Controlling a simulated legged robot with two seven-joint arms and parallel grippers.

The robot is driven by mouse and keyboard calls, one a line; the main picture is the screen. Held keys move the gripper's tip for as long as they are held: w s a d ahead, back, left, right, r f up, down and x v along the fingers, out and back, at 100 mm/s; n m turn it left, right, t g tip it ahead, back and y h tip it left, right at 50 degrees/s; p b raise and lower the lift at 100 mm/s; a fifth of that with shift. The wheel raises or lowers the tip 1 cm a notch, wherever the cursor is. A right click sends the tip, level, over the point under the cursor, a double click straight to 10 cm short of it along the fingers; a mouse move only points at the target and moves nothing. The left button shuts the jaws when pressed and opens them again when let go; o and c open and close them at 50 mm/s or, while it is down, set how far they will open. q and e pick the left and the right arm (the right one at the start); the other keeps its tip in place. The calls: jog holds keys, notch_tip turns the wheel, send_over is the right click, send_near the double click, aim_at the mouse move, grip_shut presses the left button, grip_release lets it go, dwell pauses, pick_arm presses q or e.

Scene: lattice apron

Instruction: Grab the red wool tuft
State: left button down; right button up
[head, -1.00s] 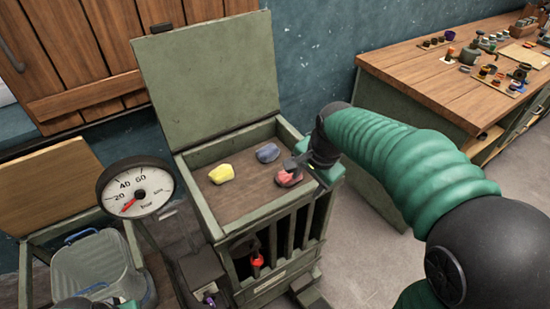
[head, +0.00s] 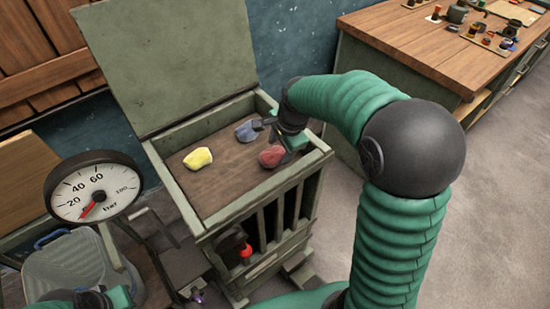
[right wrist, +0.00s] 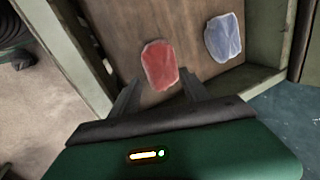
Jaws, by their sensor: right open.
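The red wool tuft (head: 271,157) lies on the brown floor of the open green box, near its right side. My right gripper (head: 273,138) is open and low over the box, with its fingers close around the tuft's near side. In the right wrist view the red tuft (right wrist: 160,65) sits between and just beyond the two spread fingertips (right wrist: 160,82). Nothing is held. A green and black end of my left arm (head: 112,297) shows at the bottom left; its fingers cannot be made out.
A blue tuft (head: 247,131) lies close beside the red one; a yellow tuft (head: 198,158) lies further left. The box's raised lid (head: 165,65) stands behind. A pressure gauge (head: 95,188) and a clear bin (head: 65,268) are at left, a wooden workbench (head: 420,45) at right.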

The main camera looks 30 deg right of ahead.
aim_at(276, 154)
jog(key=x, duration=0.3)
jog(key=shift+a+f+b, duration=0.2)
jog(key=shift+b, duration=0.1)
jog(key=shift+w+a+f, duration=0.15)
jog(key=shift+w+f, duration=0.05)
jog(key=shift+a, duration=0.15)
jog(key=shift+r, duration=0.1)
jog(key=shift+s, duration=0.1)
jog(key=shift+c, duration=0.9)
pick_arm(q)
jog(key=shift+a+f, duration=0.25)
jog(key=shift+f, duration=0.3)
pick_arm(e)
jog(key=c, duration=0.8)
